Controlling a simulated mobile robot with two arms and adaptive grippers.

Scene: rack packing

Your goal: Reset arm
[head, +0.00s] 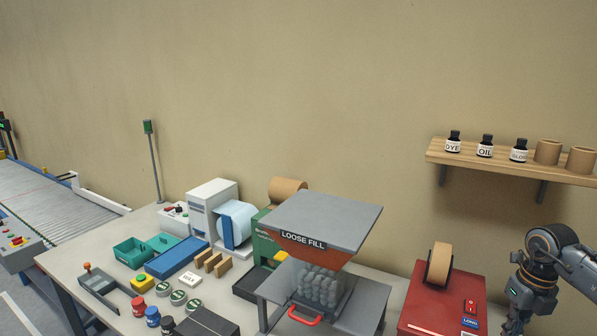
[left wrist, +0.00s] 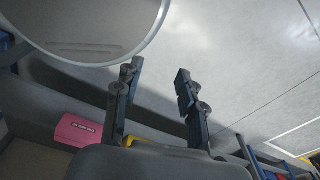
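My left gripper (left wrist: 157,82) shows in the left wrist view with its two dark fingers apart and nothing between them. It is over bare grey floor, and it is not in the head view. My right arm comes in from the right edge of the head view. The right gripper (head: 514,318) hangs down at the bottom edge beside the red machine, partly cut off. Its fingers are too small and dark to read.
The grey table (head: 75,262) holds a loose-fill hopper (head: 330,217), a red tape machine (head: 425,305), teal bins (head: 131,253) and several jars. A wooden shelf (head: 500,164) with bottles is on the wall. A conveyor (head: 55,205) runs at left. A pink box (left wrist: 78,130) lies near the left gripper's view edge.

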